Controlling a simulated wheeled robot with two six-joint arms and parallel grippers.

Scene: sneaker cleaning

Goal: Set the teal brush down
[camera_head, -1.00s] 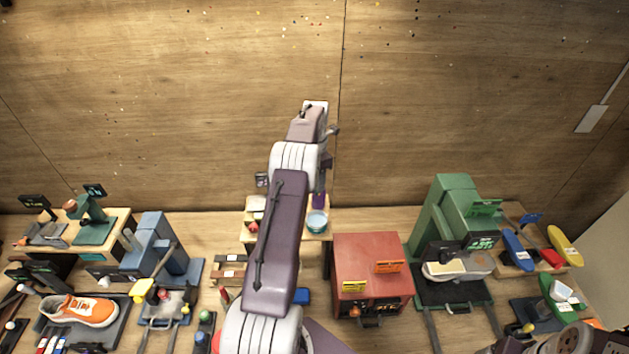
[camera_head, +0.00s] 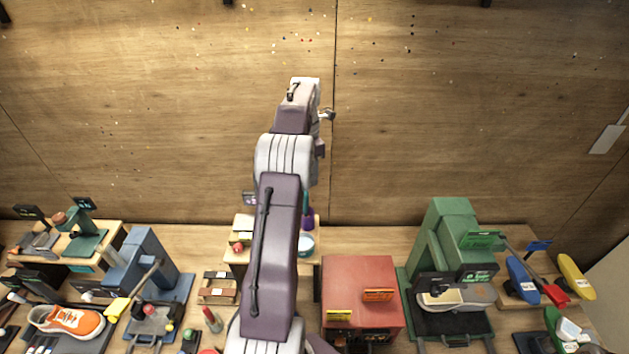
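A thin teal upright piece (camera_head: 306,198), which may be the teal brush's handle, shows just above a small purple object (camera_head: 307,220) on the middle wooden stand (camera_head: 242,257). I cannot tell whether the two are joined or one stands in the other. My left arm reaches up the middle of the picture, and its wrist end (camera_head: 308,95) is above and beyond that stand. Its gripper fingers are hidden by the arm, so their opening and any hold on the brush cannot be seen. My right gripper is not in view.
A teal-white bowl (camera_head: 306,244) sits beside the purple object. A red box (camera_head: 361,287) and a green machine (camera_head: 447,245) stand to the right. A blue machine (camera_head: 147,262) and an orange sneaker (camera_head: 68,321) are at left. The wooden wall behind is bare.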

